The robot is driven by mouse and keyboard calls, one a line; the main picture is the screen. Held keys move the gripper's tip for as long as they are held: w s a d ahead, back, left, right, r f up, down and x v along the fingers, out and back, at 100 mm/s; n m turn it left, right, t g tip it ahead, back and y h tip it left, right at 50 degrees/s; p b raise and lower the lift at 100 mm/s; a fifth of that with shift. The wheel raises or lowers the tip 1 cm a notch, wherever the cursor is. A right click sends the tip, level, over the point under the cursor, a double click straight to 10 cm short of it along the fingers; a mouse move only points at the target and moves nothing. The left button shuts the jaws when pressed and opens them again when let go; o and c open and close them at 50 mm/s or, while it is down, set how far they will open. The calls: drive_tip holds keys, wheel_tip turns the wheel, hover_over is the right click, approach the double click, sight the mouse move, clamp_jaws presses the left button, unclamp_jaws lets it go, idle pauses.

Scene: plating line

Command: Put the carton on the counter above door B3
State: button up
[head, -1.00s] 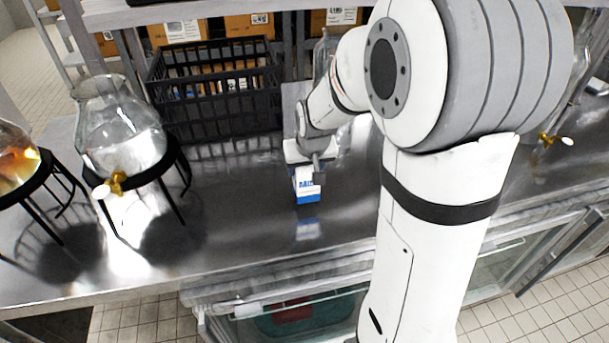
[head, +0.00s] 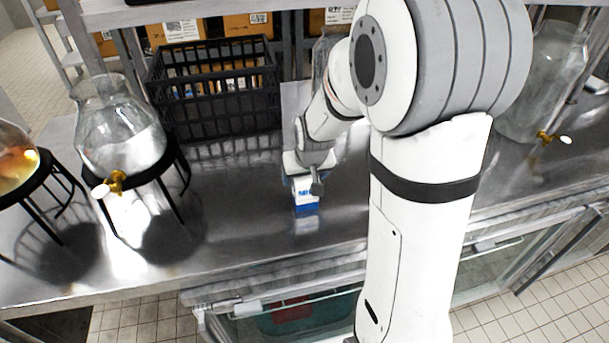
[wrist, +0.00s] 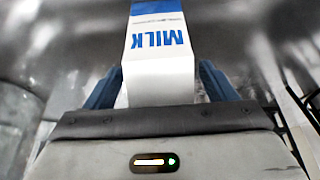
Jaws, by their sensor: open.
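The carton is a white and blue milk carton (head: 306,199) standing on the steel counter (head: 240,222), near its front edge. In the wrist view the carton (wrist: 160,55) shows the word MILK and sits between the two blue fingers. My gripper (wrist: 160,88) is open, with one finger on each side of the carton; the left finger is very close to it and a gap shows on the right. In the head view my gripper (head: 305,187) is low over the carton and hides part of it. No door label is readable.
A black crate (head: 215,95) stands behind the carton. A glass dispenser (head: 118,140) on a black stand is at the left, with another at the left edge. A third dispenser (head: 540,95) is at the right. Glass doors (head: 310,310) lie below the counter's front edge.

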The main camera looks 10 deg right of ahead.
drive_tip(key=shift+r, duration=0.15)
drive_tip(key=v, duration=1.1)
drive_tip(key=s+g, duration=0.1)
drive_tip(key=s, duration=1.7)
drive_tip(key=shift+r, duration=0.4)
drive_tip(key=shift+w, duration=0.1)
drive_tip(key=shift+c, duration=0.2)
